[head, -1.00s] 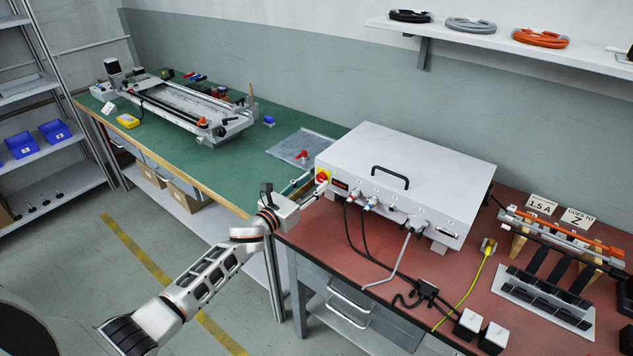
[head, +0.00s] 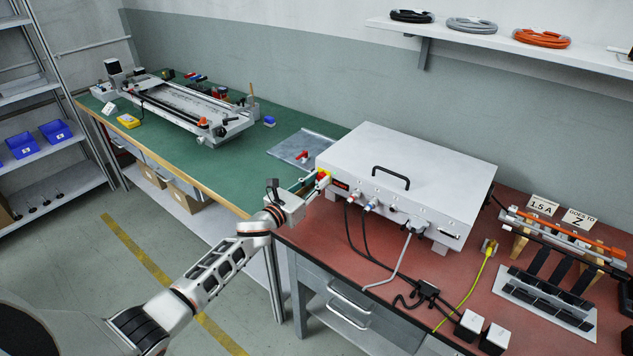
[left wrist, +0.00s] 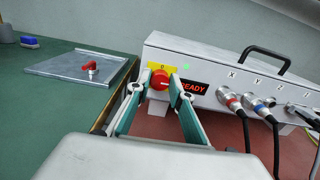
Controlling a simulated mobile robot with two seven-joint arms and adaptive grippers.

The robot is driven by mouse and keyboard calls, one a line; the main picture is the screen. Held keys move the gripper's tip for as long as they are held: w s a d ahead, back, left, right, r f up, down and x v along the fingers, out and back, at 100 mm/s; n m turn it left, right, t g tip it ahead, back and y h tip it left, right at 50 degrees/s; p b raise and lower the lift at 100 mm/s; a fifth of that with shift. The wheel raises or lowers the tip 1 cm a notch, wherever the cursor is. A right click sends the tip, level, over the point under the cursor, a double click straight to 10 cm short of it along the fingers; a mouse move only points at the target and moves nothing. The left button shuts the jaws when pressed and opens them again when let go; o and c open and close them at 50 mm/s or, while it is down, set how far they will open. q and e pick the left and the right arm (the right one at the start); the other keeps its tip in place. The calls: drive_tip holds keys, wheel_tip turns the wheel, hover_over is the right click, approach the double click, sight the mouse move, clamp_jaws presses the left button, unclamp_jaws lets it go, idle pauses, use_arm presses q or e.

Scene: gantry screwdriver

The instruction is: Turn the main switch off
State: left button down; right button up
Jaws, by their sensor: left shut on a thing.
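The main switch is a red rotary knob on a yellow plate at the left end of the control box (head: 420,180). In the left wrist view the red knob (left wrist: 160,80) sits between the two fingertips, its pale mark close to level, with the yellow plate (left wrist: 163,67) behind it. My left gripper (left wrist: 160,84) is shut on the knob, one finger at each side. In the head view my left gripper (head: 318,183) reaches the box's front left corner and partly hides the switch. Beside it a display (left wrist: 193,87) reads "READY" in red. My right gripper is not in view.
Cables with round connectors (left wrist: 258,107) leave the box's front to the right of the switch. A carrying handle (head: 391,177) tops the box. A metal plate with a red-handled part (head: 303,155) lies on the green bench to the left. The red bench's front edge lies below the arm.

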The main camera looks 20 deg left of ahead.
use_arm(q)
drive_tip(key=n, duration=0.4)
drive_tip(key=shift+n, duration=0.4)
drive_tip(key=n, duration=0.4)
drive_tip(key=shift+a+n, duration=0.1)
drive_tip(key=shift+n, duration=0.2)
drive_tip(key=n+p, duration=0.1)
drive_tip(key=n, duration=0.4)
drive_tip(key=shift+f, duration=0.1)
drive_tip(key=shift+n+p, duration=0.4)
drive_tip(key=shift+n, duration=1.2)
drive_tip(key=shift+f, duration=0.1)
drive_tip(key=c, duration=1.8)
unclamp_jaws()
